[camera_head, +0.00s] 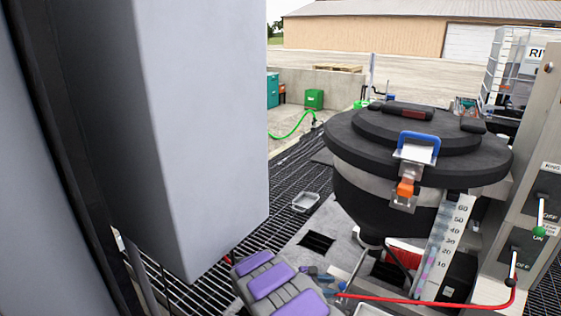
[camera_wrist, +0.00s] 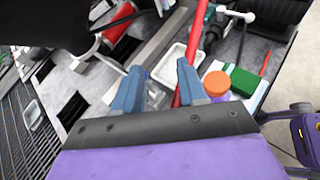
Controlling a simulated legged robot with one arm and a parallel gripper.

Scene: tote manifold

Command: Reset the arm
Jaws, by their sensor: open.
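My gripper (camera_head: 322,279) shows low in the middle of the head view, with purple pads on a grey body and blue fingers. In the wrist view my gripper (camera_wrist: 158,82) has its two blue fingers apart, with nothing held between them. Below and beyond the fingers are a white tray (camera_wrist: 176,64) and a red pipe (camera_wrist: 194,50). The red pipe (camera_head: 430,302) also crosses the lower right of the head view. Whether a finger touches the pipe or tray cannot be told.
A black lidded tank (camera_head: 345,130) with a blue handle and orange latch stands right of centre. A switch panel (camera_head: 520,215) is at the right edge. An orange-capped bottle (camera_wrist: 217,84) and a green-and-white block (camera_wrist: 247,82) lie right of the fingers. Dark grating (camera_head: 290,180) covers the floor.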

